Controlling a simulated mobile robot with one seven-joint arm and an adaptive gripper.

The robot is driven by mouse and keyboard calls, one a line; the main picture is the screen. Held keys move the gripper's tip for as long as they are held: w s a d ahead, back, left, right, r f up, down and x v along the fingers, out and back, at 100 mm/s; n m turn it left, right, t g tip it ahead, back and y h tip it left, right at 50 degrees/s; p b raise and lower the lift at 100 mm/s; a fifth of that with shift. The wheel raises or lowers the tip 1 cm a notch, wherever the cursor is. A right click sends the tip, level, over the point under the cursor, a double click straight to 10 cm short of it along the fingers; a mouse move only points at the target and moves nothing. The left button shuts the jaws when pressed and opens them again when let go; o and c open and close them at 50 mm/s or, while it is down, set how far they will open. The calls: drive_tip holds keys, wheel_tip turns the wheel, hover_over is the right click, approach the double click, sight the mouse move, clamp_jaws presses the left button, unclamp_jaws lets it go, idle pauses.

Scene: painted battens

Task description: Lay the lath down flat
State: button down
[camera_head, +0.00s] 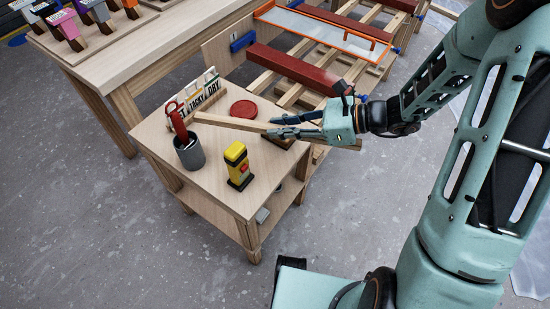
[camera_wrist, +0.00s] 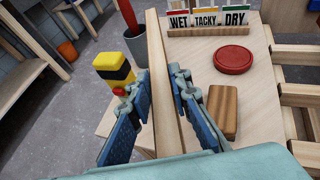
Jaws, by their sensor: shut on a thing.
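The lath is a pale, bare wooden strip (camera_head: 230,123), seen above the small side table (camera_head: 215,187) in the head view. It also runs away from me between my fingers in the wrist view (camera_wrist: 157,40). My gripper (camera_head: 270,131) is shut on the lath, with one blue finger on each side of it in the wrist view (camera_wrist: 160,76). The lath looks close to level, its far end near the WET/TACKY/DRY sign (camera_wrist: 207,20). I cannot tell whether it touches anything below.
The side table also holds a red disc (camera_wrist: 233,59), a brown wooden block (camera_wrist: 223,112), a yellow-and-black object (camera_head: 237,163) and a grey cup (camera_head: 189,154) with a red-handled tool. A slatted rack with dark red battens (camera_head: 290,68) stands behind. Grey floor lies open at left.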

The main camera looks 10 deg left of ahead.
sight(280, 162)
wheel_tip(280, 162, down, 12)
drive_tip(key=b, duration=0.3)
drive_tip(key=shift+f, duration=0.25)
drive_tip(key=shift+f, duration=0.1)
drive_tip(key=shift+f+b, duration=0.15)
drive_tip(key=shift+b, duration=0.2)
drive_tip(key=c, duration=2)
unclamp_jaws()
drive_tip(key=shift+c, duration=0.2)
